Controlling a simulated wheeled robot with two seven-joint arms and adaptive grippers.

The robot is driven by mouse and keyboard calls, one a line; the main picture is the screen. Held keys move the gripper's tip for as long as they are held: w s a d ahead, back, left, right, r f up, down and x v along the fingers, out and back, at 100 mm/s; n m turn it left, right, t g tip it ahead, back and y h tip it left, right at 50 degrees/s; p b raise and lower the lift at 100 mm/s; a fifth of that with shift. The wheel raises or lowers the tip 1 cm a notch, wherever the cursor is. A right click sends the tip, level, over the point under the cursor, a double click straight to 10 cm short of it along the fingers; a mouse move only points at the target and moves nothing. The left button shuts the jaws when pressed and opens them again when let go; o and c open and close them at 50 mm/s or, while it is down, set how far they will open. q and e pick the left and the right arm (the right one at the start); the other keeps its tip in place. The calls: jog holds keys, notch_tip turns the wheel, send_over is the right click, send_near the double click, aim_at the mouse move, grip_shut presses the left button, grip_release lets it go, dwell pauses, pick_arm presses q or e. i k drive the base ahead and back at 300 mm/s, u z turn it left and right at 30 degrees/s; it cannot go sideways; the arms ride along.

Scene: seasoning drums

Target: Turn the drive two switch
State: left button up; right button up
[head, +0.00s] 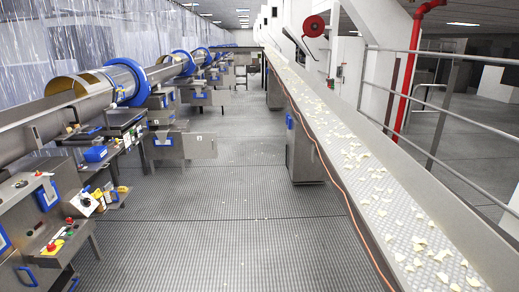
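Neither of my grippers is in the head view. Steel control boxes stand along the left side. The nearest panel (48,240) has a red knob (69,220), another red knob (51,247) and some yellow parts. A second panel (22,190) behind it carries small dark and red controls, with a blue-framed part on its side. A white plate with a round dark knob (86,202) sits to their right. Labels are too small to read, so I cannot tell which control is the drive two switch.
Steel drums with blue rings (122,80) line the left. A conveyor (380,200) with pale chips runs along the right, an orange hose (340,185) on its side. A railing (450,115) and red pipe (410,70) stand far right.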

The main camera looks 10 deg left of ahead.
aim_at(51, 248)
jog(key=u, duration=0.1)
jog(key=i, duration=0.85)
jog(key=u, duration=1.1)
jog(key=i, duration=0.7)
jog(key=u, duration=1.25)
jog(key=i, duration=1)
jog(key=u, duration=0.3)
